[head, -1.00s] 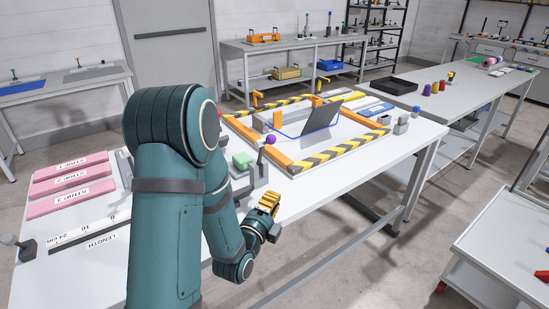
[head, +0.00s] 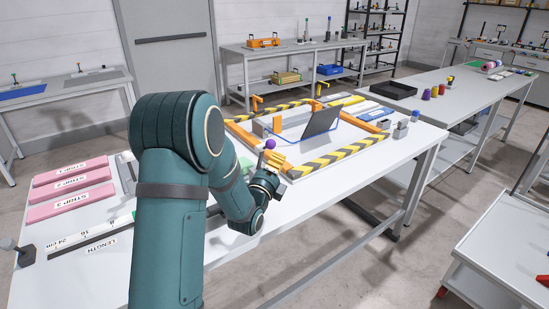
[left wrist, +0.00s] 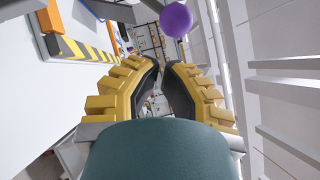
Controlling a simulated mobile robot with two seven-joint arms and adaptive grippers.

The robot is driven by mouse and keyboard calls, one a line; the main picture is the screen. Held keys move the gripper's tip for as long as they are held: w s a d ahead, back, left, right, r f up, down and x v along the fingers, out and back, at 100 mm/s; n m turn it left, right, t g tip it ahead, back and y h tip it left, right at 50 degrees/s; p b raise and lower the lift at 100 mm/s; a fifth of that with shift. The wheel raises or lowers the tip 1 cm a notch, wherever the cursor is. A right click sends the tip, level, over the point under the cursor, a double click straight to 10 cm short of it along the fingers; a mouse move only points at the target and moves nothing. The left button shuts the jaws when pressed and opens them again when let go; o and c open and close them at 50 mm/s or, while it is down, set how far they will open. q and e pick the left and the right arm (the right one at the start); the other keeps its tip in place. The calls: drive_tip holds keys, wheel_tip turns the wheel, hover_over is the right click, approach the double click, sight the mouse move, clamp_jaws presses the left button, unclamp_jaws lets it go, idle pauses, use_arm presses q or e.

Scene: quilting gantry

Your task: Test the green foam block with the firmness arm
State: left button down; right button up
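The firmness arm shows in the head view as a purple ball knob (head: 270,143), with the rest mostly hidden behind my left arm. The green foam block (head: 245,163) is only partly visible just left of the knob. My left gripper (head: 274,158), with yellow fingers, is just below and in front of the knob. In the left wrist view the knob (left wrist: 176,20) lies beyond the fingertips, apart from them. The fingertips (left wrist: 162,66) nearly meet, with nothing seen between them. My right gripper is out of view.
Pink strips (head: 72,183) and a length ruler (head: 90,235) lie on the white table at left. A frame with yellow-black striped edges (head: 338,155) holds a dark tilted panel (head: 321,121) behind the gripper. The table's front edge is close to the gripper.

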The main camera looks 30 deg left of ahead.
use_arm(q)
drive_tip(key=shift+w+a+r, duration=0.3)
drive_tip(key=shift+w+a, duration=0.15)
drive_tip(key=shift+a, duration=0.25)
drive_tip(key=shift+w+a+r+n+g, duration=0.1)
drive_tip(key=shift+a+r+n+g, duration=0.2)
drive_tip(key=shift+a+r, duration=0.1)
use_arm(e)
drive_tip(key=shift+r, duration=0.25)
